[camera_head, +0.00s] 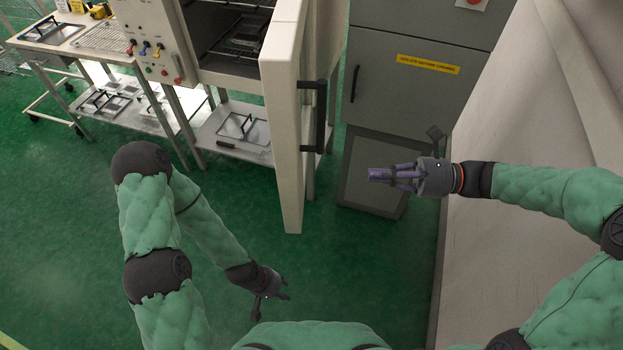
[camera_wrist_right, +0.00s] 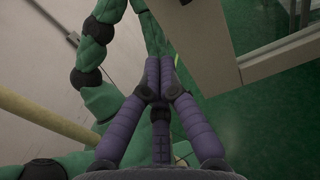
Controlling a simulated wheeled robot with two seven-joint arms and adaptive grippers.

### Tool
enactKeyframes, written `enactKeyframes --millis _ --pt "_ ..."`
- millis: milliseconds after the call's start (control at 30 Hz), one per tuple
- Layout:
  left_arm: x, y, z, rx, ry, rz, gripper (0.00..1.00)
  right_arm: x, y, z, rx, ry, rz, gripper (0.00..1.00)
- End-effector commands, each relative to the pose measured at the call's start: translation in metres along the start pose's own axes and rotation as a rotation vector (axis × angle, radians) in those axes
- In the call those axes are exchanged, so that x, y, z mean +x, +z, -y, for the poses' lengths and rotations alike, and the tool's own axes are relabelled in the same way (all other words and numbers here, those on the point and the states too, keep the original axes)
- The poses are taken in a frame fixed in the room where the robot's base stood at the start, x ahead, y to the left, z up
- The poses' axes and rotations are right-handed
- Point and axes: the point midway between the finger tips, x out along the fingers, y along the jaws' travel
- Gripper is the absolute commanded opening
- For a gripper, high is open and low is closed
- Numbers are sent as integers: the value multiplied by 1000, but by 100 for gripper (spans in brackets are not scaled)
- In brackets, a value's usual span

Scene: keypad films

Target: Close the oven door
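The oven door (camera_head: 287,130) is a cream panel standing wide open, swung out from the oven (camera_head: 165,35) toward me. Its black bar handle (camera_head: 320,115) is on the right-hand face. The oven's dark inside with racks (camera_head: 235,45) shows left of the door. My right gripper (camera_head: 371,175) is right of the door and lower than the handle, apart from both. Its purple fingers are together and empty, also in the right wrist view (camera_wrist_right: 154,66). My left gripper (camera_head: 282,297) hangs low near my body, left of the door's lower end, with fingers spread and empty.
A grey cabinet (camera_head: 410,95) with a yellow label stands behind my right gripper, with a grey box (camera_head: 370,180) at its foot. A pale wall panel (camera_head: 540,110) is at the right. A trolley (camera_head: 60,35) stands far left.

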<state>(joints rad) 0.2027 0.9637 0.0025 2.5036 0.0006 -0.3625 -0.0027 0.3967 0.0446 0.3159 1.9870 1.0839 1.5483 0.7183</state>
Motion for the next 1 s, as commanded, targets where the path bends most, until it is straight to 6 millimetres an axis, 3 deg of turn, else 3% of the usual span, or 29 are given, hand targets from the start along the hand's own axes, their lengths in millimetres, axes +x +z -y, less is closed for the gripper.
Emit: enactKeyframes --millis 167,700,1000 --pt "5 -1 2 0 0 -1 40 11 3 -1 0 4 11 0" --pt "33 -2 12 0 0 0 40 103 1 -2 -1 6 8 0" --pt "45 -2 16 0 0 0 40 134 3 -1 -1 4 8 0"
